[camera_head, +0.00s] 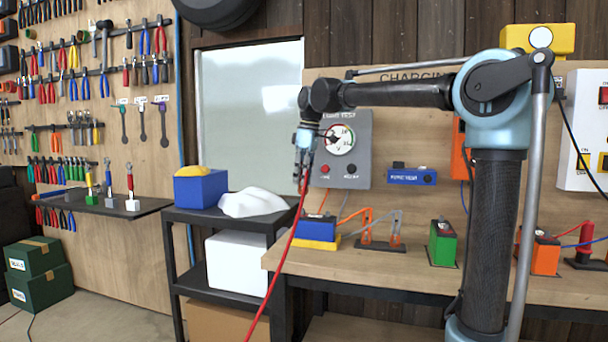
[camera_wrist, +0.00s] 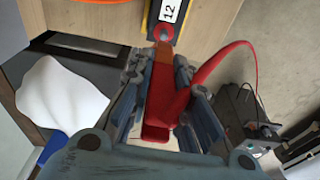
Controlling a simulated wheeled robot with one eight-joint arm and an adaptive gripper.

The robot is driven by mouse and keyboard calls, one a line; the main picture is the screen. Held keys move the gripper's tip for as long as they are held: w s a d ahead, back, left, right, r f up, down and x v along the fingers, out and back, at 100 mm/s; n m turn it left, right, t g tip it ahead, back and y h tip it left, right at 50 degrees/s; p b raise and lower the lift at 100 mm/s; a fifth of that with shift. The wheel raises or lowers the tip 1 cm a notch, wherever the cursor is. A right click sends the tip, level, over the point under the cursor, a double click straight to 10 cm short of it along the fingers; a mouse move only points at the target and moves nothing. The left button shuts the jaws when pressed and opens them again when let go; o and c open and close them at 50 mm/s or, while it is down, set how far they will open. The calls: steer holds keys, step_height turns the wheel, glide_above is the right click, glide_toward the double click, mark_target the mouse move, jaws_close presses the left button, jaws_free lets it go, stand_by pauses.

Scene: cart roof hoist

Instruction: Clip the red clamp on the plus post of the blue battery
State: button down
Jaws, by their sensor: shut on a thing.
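The blue battery (camera_head: 316,230) stands on a yellow base near the left end of the wooden bench. My gripper (camera_head: 301,165) points down, above and slightly left of it. In the wrist view my gripper (camera_wrist: 160,110) is shut on the red clamp (camera_wrist: 161,104), between both fingers. The clamp's copper-coloured jaws point toward a red round post (camera_wrist: 163,32) beside a white "12" label. The tip looks close to the post in that view, but the head view shows height between gripper and battery. The red cable (camera_head: 279,263) hangs from the clamp.
A green battery (camera_head: 442,243) and an orange battery (camera_head: 545,256) stand farther right on the bench. Orange and grey clamps (camera_head: 381,235) stand right of the blue battery. A gauge panel (camera_head: 343,150) is behind my gripper. A black cart (camera_head: 203,218) with a white cloth is left.

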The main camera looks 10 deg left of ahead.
steer(key=shift+f, duration=1.85)
steer(key=shift+s+f, duration=0.1)
steer(key=shift+f, duration=1.5)
stand_by(0.5)
steer(key=c, duration=1.4)
jaws_free()
steer(key=shift+r, duration=0.15)
steer(key=r, duration=0.3)
steer(key=d+r, duration=0.1)
steer(key=r, duration=0.7)
steer(key=shift+d+r, duration=0.25)
steer(key=shift+d, duration=0.15)
steer(key=shift+s, duration=0.1)
